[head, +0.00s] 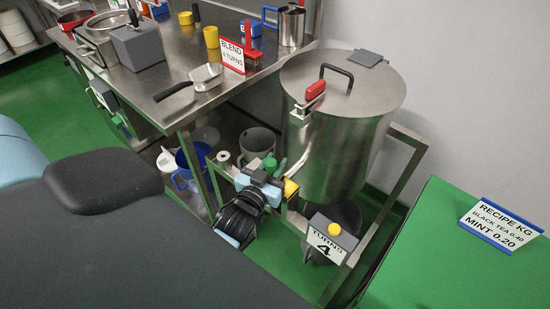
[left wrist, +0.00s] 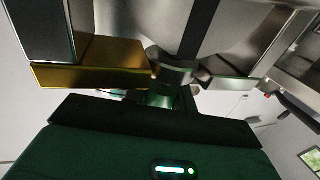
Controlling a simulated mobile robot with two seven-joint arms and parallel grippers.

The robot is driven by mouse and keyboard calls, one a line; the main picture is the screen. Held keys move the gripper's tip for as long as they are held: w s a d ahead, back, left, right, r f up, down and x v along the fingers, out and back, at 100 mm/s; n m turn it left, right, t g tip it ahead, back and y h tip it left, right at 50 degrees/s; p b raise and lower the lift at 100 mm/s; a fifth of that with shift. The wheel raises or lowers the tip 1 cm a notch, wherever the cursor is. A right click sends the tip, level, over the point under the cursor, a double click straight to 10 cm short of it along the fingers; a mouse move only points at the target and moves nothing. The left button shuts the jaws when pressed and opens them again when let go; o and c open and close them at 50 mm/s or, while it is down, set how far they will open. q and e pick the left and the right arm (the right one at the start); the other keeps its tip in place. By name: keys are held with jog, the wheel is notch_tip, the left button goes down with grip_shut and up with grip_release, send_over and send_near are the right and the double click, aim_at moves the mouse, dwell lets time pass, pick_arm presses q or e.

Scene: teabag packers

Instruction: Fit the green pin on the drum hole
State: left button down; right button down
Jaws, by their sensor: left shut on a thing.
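The drum (head: 335,140) is a large steel cylinder in a metal frame, with a lidded top and a red-handled lever (head: 315,91) on its side. In the left wrist view, a dark green round piece (left wrist: 163,97) shows close below steel parts. The drum hole is not clearly seen, and I cannot tell whether the pin touches the drum. My right gripper is not in view.
A steel table (head: 185,68) at the left holds a scoop (head: 205,77), yellow cups and a BLEND sign (head: 232,55). Jugs stand on its lower shelf. A TURNS 4 counter (head: 333,240) is below the drum. A green table (head: 440,265) with a recipe sign (head: 502,222) is at the right.

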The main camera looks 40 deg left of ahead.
pick_arm(q)
jog(key=shift+f, duration=0.3)
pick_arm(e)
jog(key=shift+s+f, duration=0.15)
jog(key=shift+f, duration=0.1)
pick_arm(q)
jog(key=c, duration=1.1)
grip_release()
jog(key=shift+f, duration=0.1)
jog(key=shift+s+f, duration=0.1)
